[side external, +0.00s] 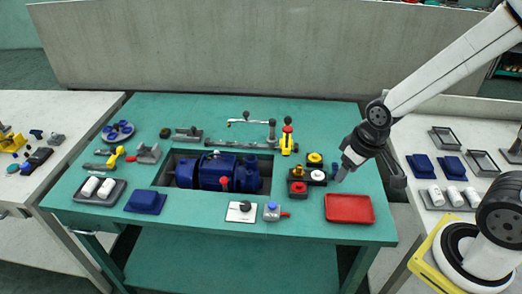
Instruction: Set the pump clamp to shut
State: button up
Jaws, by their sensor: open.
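The blue pump (208,171) lies in a dark recess in the green table, with a small red part at its front. My gripper (343,174) is open above the right part of the table, right of the button boxes and apart from both devices. Its fingers are small and partly dark.
A red tray (348,209) lies below my gripper to the right. Button boxes (308,175) stand left of it. A bent metal rail (245,132) rises behind the pump. A white switch plate (241,211) and a blue valve (271,210) sit in front.

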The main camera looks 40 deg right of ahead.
jog(key=shift+o, duration=1.1)
jog(key=n+t+y, duration=0.1)
jog(key=n+y, duration=0.1)
jog(key=n, duration=0.4)
send_near(224, 178)
notch_tip(224, 178, down, 2)
jog(key=shift+w+a+f, duration=0.1)
jog(key=shift+w+f, duration=0.05)
jog(key=shift+w, duration=0.15)
jog(key=shift+f, duration=0.15)
jog(key=shift+x, duration=3.75)
jog(key=shift+w, duration=0.1)
